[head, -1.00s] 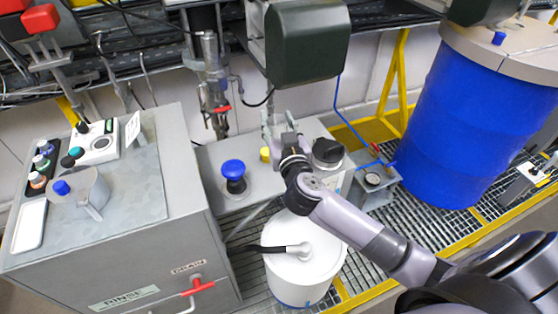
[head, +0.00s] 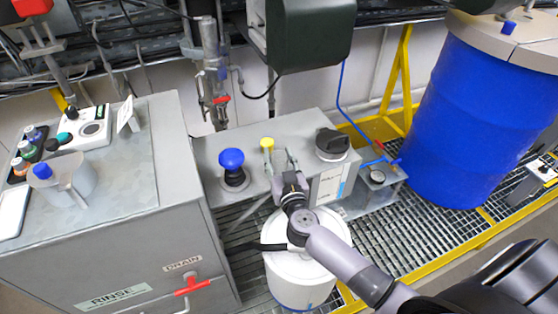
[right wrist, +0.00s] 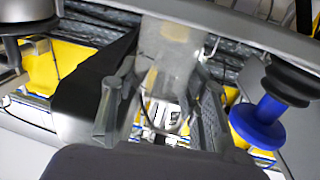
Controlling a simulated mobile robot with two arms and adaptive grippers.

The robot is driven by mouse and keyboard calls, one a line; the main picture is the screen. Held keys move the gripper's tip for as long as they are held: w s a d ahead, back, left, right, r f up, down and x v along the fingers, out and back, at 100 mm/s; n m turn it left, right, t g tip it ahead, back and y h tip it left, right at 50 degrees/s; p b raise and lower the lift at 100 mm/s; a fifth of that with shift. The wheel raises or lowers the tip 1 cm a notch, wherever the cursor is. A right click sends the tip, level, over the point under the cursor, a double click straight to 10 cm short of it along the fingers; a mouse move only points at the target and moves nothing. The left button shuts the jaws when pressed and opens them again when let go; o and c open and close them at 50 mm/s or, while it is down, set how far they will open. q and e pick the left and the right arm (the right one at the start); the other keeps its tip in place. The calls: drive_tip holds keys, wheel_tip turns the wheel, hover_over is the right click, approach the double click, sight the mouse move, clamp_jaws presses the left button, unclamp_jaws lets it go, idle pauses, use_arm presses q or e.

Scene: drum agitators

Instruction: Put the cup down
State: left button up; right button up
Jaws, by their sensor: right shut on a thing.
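My right gripper (head: 279,158) is over the grey bench (head: 210,165), beside the yellow knob and behind the white lidded bucket (head: 325,262). In the right wrist view, the right gripper (right wrist: 160,108) is shut on a pale, see-through piece that looks like the cup (right wrist: 165,65). A yellowish patch shows through it. In the head view the cup is hard to make out at the fingers. I cannot tell whether its base touches the bench. My left gripper is not in view.
A blue mushroom knob (head: 231,160) and a yellow knob (head: 267,143) stand on the bench, with a black-capped device (head: 332,142) to the right. A metal jug (head: 65,183) stands on the rinse cabinet (head: 125,190). A blue drum (head: 465,125) is at right.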

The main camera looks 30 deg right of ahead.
drive_tip(key=shift+f, duration=0.1)
drive_tip(key=o, duration=0.8)
drive_tip(key=shift+o, duration=0.2)
